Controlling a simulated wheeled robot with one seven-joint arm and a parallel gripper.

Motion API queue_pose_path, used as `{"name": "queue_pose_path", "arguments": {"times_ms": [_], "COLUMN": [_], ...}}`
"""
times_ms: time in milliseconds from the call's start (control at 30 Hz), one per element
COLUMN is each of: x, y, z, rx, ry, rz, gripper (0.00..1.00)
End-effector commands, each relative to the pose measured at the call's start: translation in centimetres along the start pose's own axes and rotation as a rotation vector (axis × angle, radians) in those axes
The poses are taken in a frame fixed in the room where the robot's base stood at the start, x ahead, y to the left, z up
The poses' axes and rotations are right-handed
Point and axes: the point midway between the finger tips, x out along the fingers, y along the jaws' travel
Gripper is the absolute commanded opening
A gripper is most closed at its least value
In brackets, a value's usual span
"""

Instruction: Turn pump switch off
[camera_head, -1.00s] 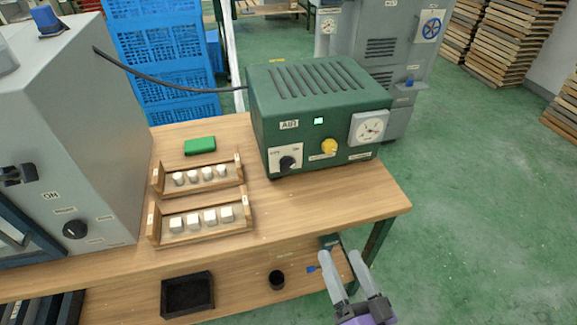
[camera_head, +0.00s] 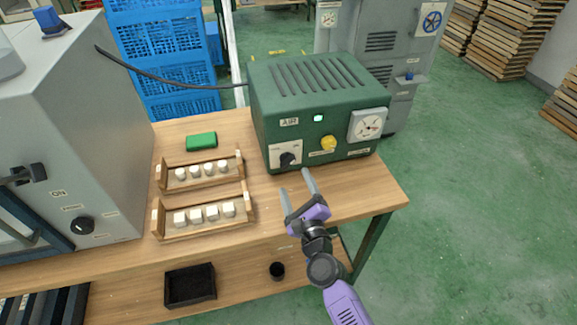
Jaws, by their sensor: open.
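The green pump box (camera_head: 345,145), labelled AIR, stands at the back right of the wooden table. Its black rotary switch (camera_head: 287,160) is on a white plate at the lower left of the front face. A small light (camera_head: 318,118) on the front glows pale green. A yellow knob (camera_head: 328,143) and a round gauge (camera_head: 368,126) are to the right of the switch. My gripper (camera_head: 295,182) is open and empty, in front of the box, its fingers pointing towards the switch. The fingertips appear apart from the switch; the exact gap cannot be told.
Two wooden racks with white pieces (camera_head: 203,233) stand left of my gripper, with a green block (camera_head: 201,141) behind them. A grey cabinet (camera_head: 100,130) fills the left. A black cable runs from cabinet to box. The table's right end (camera_head: 365,195) is clear.

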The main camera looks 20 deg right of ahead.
Motion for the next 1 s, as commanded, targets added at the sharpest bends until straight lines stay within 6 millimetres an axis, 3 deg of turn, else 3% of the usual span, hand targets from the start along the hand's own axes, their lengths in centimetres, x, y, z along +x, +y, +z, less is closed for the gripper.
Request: {"name": "queue_pose_path", "arguments": {"times_ms": [533,967,1000], "x": [6.7,7.7,7.7], "y": [0.0,-0.1,-0.1], "z": [-0.1,0.0,0.0], "rx": [0.006,0.005,0.004], "ry": [0.0,-0.001,-0.001], "rz": [-0.002,-0.001,-0.001], "gripper": [0.72,0.72,0.68]}}
